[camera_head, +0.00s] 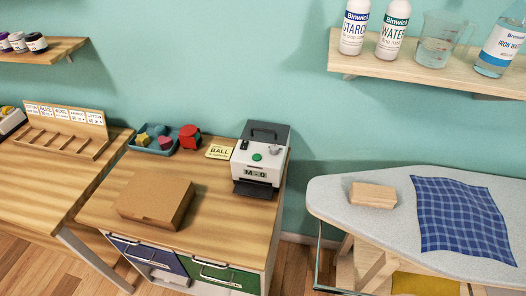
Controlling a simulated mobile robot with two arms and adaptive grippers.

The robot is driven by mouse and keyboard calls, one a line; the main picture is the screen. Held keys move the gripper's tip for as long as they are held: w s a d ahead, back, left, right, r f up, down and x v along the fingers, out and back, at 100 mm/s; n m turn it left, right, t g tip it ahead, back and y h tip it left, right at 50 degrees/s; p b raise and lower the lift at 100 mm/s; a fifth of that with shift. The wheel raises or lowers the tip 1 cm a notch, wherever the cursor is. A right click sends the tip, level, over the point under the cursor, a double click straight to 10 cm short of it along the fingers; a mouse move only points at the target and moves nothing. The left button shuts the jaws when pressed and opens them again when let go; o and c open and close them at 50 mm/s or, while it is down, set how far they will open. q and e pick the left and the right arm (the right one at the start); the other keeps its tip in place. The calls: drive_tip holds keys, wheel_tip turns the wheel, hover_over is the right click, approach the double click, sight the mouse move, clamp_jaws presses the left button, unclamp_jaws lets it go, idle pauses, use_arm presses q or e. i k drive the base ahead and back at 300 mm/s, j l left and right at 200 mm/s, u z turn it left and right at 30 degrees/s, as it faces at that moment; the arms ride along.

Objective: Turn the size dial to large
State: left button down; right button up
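A white and dark grey machine (264,150) stands at the right end of the wooden cabinet top. Its sloped top has a dark handle at the back, a small black switch (244,145), a green round button (257,157) and a grey knob (274,149), which looks like the dial. Its setting marks are too small to read. A small display (256,173) on the front shows green characters that look like "MED". A dark slot or tray sits below the display. Neither of my grippers is in view.
A cardboard box (155,199) lies front left of the machine. A yellow "BALL" card (219,149) and a teal tray (136,146) of coloured shapes lie behind. An ironing board (400,183) with blue checked cloth (462,218) stands right. A bottle shelf (424,73) hangs above.

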sight(274, 149)
drive_tip(key=j, duration=0.85)
drive_tip(key=k+j+z, duration=0.15)
drive_tip(key=j, duration=0.7)
